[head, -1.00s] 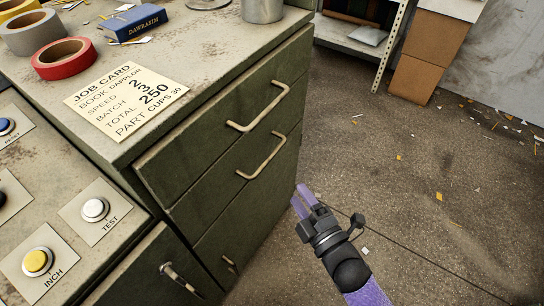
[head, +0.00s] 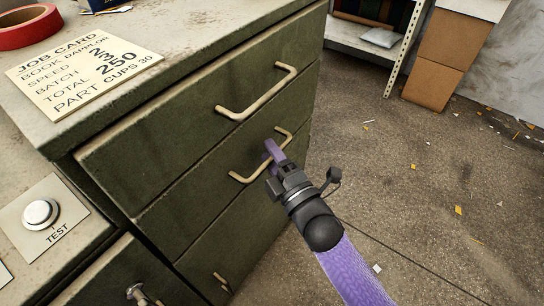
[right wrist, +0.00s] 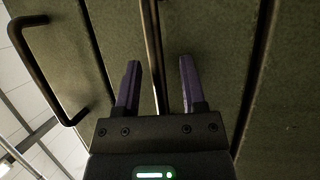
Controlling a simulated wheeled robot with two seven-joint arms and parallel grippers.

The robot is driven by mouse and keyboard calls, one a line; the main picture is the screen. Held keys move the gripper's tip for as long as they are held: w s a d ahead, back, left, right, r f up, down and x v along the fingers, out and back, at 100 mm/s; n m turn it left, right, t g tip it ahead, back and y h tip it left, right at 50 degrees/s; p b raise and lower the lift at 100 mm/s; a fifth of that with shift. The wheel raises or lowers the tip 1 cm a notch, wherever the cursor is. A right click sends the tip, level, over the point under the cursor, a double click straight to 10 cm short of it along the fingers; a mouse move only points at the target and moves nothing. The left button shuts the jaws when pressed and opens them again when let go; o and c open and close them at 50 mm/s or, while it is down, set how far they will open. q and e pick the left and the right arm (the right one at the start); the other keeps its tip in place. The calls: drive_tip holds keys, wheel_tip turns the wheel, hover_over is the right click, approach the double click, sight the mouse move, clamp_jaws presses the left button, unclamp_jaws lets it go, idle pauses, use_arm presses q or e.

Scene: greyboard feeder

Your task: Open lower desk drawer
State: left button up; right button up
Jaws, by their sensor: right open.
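The green desk has a top drawer (head: 210,125) and a lower drawer (head: 220,190) under it, both shut. The lower drawer's beige bar handle (head: 245,178) is partly hidden by my right gripper (head: 270,155). That gripper is open, its purple fingers pointing at the drawer front. In the right wrist view the fingers (right wrist: 160,65) stand apart on either side of a thin bar (right wrist: 155,50), which looks like this handle seen edge-on. I cannot tell whether they touch it. The top drawer's handle (head: 258,95) also shows at the left of the wrist view (right wrist: 42,75). My left gripper is out of view.
Another handle (head: 221,282) is low on the desk front. A job card (head: 80,75) and red tape roll (head: 28,27) lie on top. The panel with the TEST button (head: 40,213) is at left. The floor (head: 420,190) to the right is mostly clear, with paper scraps.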

drive_tip(key=shift+c, duration=0.3)
clamp_jaws()
idle(1.1)
